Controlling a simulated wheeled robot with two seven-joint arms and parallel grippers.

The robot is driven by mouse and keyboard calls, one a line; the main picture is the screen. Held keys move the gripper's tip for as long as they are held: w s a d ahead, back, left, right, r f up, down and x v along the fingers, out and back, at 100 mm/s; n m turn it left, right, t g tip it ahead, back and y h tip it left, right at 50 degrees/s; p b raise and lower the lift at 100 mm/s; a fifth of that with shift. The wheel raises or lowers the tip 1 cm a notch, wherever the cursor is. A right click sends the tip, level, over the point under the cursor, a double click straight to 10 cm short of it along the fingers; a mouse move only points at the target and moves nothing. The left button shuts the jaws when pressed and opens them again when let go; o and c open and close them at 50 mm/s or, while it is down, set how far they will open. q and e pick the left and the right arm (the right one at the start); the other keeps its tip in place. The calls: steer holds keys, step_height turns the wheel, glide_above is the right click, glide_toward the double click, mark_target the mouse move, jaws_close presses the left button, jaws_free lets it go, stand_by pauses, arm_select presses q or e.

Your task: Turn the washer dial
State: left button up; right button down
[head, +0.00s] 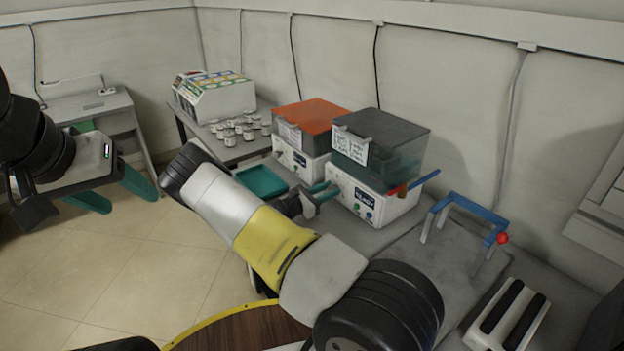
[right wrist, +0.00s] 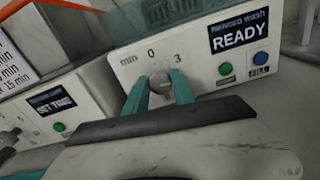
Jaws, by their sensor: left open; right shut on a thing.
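The washer (head: 378,203) is a white box with a dark tank and lid on top, on the bench. Its front panel (right wrist: 205,72) shows "0", "3" and "min" marks, a READY display (right wrist: 238,35), a green button (right wrist: 225,69) and a blue button (right wrist: 260,58). The grey round dial (right wrist: 160,83) sits under the marks. My right gripper (head: 328,191) is shut on the dial, a teal finger on each side in the right wrist view (right wrist: 160,90). The dial's pointer direction cannot be told. My left gripper (head: 128,201) is open and empty over the floor at left.
A similar orange-lidded unit (head: 312,112) with a SET TIME display (right wrist: 52,100) stands left of the washer. A teal tray (head: 262,181), several small jars (head: 240,130) and a white box (head: 217,97) are further left. A blue-barred rack (head: 468,205) stands to the right.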

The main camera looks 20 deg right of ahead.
steer(key=shift+a+f+m, duration=0.1)
steer(key=shift+m, duration=2.1)
steer(key=c, duration=1.1)
jaws_free()
